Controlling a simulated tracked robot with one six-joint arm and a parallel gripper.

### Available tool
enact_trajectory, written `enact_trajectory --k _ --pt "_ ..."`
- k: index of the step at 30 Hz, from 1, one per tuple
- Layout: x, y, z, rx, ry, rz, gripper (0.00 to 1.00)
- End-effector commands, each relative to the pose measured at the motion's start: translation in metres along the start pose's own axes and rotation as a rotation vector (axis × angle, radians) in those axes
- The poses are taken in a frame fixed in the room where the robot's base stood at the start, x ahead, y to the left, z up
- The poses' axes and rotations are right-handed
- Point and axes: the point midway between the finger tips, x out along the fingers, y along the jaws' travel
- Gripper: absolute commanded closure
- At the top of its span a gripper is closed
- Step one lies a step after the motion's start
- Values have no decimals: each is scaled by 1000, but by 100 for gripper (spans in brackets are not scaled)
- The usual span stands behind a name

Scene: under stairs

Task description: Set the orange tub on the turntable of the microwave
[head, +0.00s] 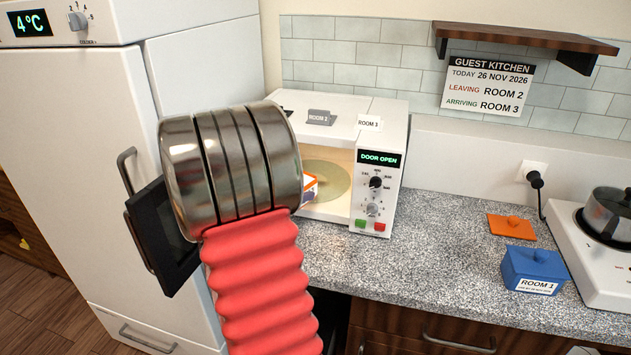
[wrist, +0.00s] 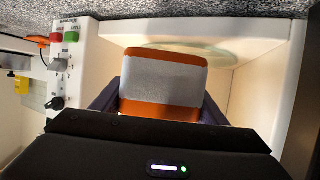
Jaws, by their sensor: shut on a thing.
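The orange tub (wrist: 164,84), with a broad white panel, is between the jaws of my gripper (wrist: 160,103), which is shut on it. In the head view only a small orange and white part of the tub (head: 309,187) shows, at the microwave opening beside my arm; my arm hides the jaws. The microwave (head: 388,140) is open and its display reads DOOR OPEN. Its round turntable (head: 330,181) shows inside, and also beyond the tub in the wrist view (wrist: 218,56). I cannot tell whether the tub touches the turntable.
The dark microwave door (head: 164,236) hangs open at left, near the white fridge (head: 70,140). An orange lid (head: 512,227) and a blue ROOM 1 tub (head: 535,268) are on the counter (head: 430,245) at right, near a hob with a pot (head: 607,212).

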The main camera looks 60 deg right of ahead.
Motion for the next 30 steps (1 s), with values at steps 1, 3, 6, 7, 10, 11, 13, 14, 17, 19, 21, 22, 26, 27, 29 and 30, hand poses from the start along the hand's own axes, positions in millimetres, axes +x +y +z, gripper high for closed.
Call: enact_trajectory --k 1,3,6,7,10,11,13,14,17,19,21,22,26,27,29,30 --pt "1 -1 0 1 1 0 70" --pt "1 -1 0 0 1 -1 70" --pt "0 -2 0 0 1 -3 70" --pt "0 -2 0 0 1 -3 70" --pt "0 -2 0 -1 1 -3 70" --pt "1 -2 0 -1 1 -3 70" --pt "3 -4 -1 -1 1 -3 70" --pt "5 -4 -1 -2 1 -3 70" --pt "14 -9 -6 -1 1 -4 70" --pt "24 -12 -9 -1 2 -2 70" --pt "34 -18 -13 -1 2 -3 70" --pt "38 -20 -15 -1 1 -3 70" --pt "59 -29 -24 -1 2 -3 70" --pt "65 -32 -26 -1 2 -3 70" --pt "75 -37 -30 -1 1 -4 70" --pt "81 -40 -33 -1 2 -4 70"
